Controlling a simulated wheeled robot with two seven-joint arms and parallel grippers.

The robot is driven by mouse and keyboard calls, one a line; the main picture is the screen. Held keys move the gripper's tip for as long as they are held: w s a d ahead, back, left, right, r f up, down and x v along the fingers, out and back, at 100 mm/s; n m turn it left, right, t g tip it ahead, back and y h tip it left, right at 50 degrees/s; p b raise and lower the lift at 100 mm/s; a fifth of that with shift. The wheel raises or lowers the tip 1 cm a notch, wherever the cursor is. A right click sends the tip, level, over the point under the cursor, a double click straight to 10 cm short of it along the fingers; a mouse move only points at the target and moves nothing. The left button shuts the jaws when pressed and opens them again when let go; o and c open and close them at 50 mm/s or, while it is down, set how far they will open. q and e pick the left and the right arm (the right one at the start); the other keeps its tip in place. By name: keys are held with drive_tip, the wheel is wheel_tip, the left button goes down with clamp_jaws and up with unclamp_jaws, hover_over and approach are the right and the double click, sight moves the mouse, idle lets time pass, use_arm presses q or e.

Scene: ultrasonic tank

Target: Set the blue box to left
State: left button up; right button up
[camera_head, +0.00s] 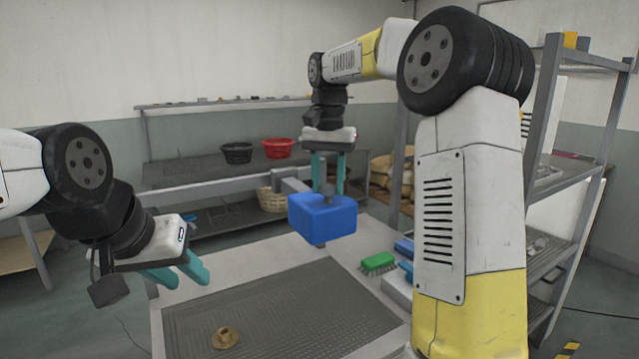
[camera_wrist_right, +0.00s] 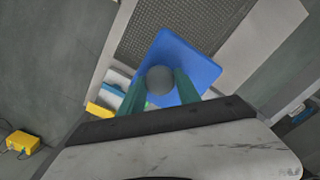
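The blue box (camera_head: 322,219) has a round grey knob on top. It hangs above the far part of the workbench in the head view and appears clear of the surface. My right gripper (camera_head: 328,180) is above the box, its teal fingers closed around the knob. The right wrist view shows the blue box (camera_wrist_right: 182,66) below, with the grey knob (camera_wrist_right: 160,80) between the two fingers. My left gripper (camera_head: 178,275) is at the left, beyond the bench's left edge in the picture. Its two fingers are apart with nothing between them.
The bench has a dark perforated mat (camera_head: 285,305) with a small brass part (camera_head: 225,337) on it. A green brush (camera_head: 378,263) and blue items (camera_head: 404,248) lie at the right. Behind stand a shelf with black (camera_head: 237,152) and red baskets (camera_head: 278,148).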

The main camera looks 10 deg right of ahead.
clamp_jaws()
drive_tip(key=shift+a, duration=0.1)
drive_tip(key=s+a, duration=0.5)
drive_tip(key=a, duration=0.7)
drive_tip(key=s+a, duration=0.5)
drive_tip(key=a, duration=0.8)
drive_tip(key=shift+s, duration=0.25)
drive_tip(key=shift+a, duration=0.2)
drive_tip(key=o, duration=0.9)
unclamp_jaws()
drive_tip(key=shift+c, duration=0.2)
wheel_tip(320, 180, up, 8)
